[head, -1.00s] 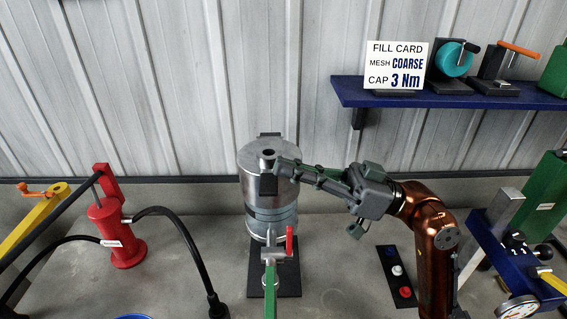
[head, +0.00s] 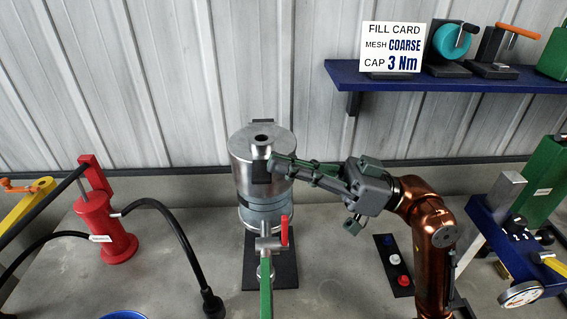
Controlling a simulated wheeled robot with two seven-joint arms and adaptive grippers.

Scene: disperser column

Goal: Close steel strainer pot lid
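The steel strainer pot (head: 263,215) stands upright on a dark base plate in the middle of the head view. Its lid (head: 262,141) looks seated on top of the cylinder, with a round knob or port in the middle. A dark block (head: 260,172) sits on the pot's front near the top. My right gripper (head: 281,168) reaches in from the right with its fingertips at this block and the pot's upper side. Contact and the gap between the fingers cannot be made out. My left gripper is not in view.
A valve with a red handle (head: 284,231) and green pipe stands in front of the pot. A red hand pump (head: 105,230) with black hoses is at left. A blue shelf (head: 440,79) holds the fill card (head: 391,47). A button panel (head: 394,265) lies right of the pot.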

